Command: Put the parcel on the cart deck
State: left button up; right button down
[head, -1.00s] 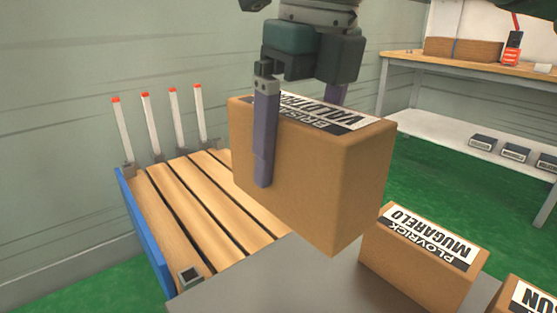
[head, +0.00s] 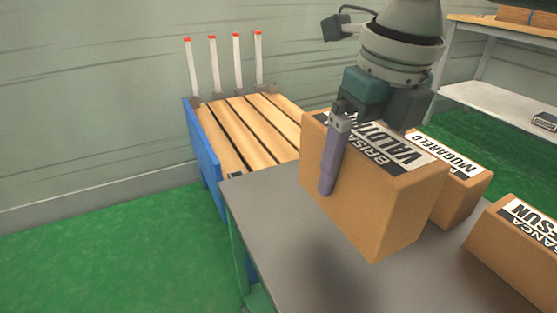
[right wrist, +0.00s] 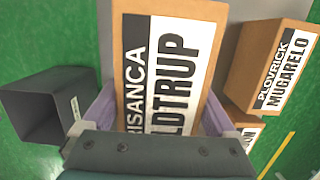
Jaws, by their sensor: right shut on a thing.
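The parcel (head: 370,190) is a brown cardboard box with a black and white label reading BRISANCA VALDTRUP. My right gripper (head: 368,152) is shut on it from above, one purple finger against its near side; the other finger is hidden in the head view. In the right wrist view the parcel (right wrist: 160,75) sits between both fingers (right wrist: 158,118). It hangs over the grey table, with a shadow below. The cart deck (head: 236,112), of wooden slats, is behind and left of the parcel, its visible slats empty. My left gripper is not in view.
The grey table (head: 275,215) also holds a MUGARELO box (head: 462,190) and another labelled box (head: 515,245). The cart has a blue side (head: 205,160) and white, red-tipped posts (head: 213,65) at its far end. A dark bin (right wrist: 45,105) shows in the right wrist view.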

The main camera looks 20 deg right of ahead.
aim_at(376, 141)
notch_tip(376, 141, down, 8)
jog(key=b, duration=0.2)
jog(key=shift+r+b, duration=0.15)
jog(key=shift+b, duration=0.2)
jog(key=shift+r, duration=0.1)
grip_release()
jog(key=shift+f, duration=0.2)
jog(key=shift+r, duration=0.1)
jog(key=r+p, duration=0.1)
jog(key=r, duration=0.3)
jog(key=s+r+p, duration=0.1)
jog(key=r+p, duration=0.1)
jog(key=r, duration=0.1)
jog(key=r+p, duration=0.2)
jog(key=r, duration=0.2)
jog(key=shift+s+r, duration=0.4)
jog(key=shift+r, duration=0.1)
